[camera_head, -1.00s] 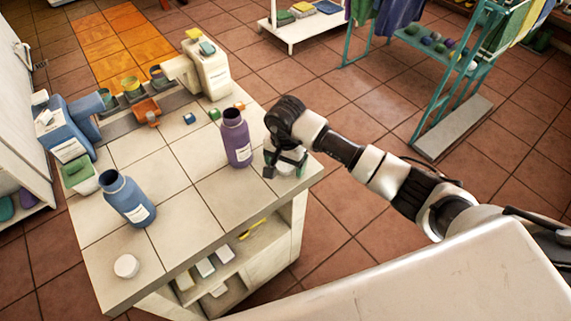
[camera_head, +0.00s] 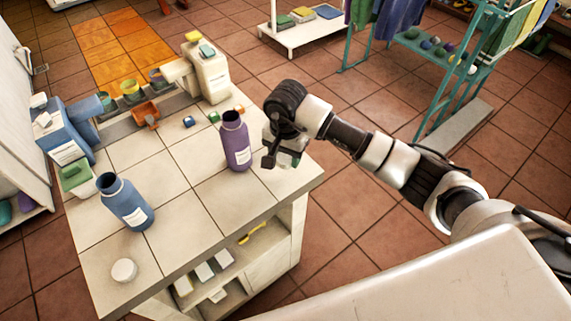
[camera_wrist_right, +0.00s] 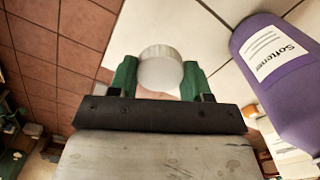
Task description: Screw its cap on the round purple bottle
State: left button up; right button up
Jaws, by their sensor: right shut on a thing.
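The round purple bottle (camera_head: 236,142) stands upright and uncapped on the tiled counter, its dark mouth open at the top. It also shows at the right of the right wrist view (camera_wrist_right: 280,80), with a "Softener" label. My right gripper (camera_head: 284,156) is just right of the bottle, above the counter and apart from it. In the right wrist view its green fingers are shut on a round white cap (camera_wrist_right: 160,68). In the head view the arm mostly hides that cap. My left gripper is in neither view.
A blue open bottle (camera_head: 125,203) and a loose white cap (camera_head: 124,270) stand on the counter's left part. The middle of the counter is clear.

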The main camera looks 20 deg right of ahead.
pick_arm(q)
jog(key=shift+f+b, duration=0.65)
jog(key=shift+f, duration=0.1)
pick_arm(e)
jog(key=s+r, duration=0.6)
jog(key=s, duration=0.5)
jog(key=shift+s+r, duration=0.2)
jog(key=shift+s, duration=0.05)
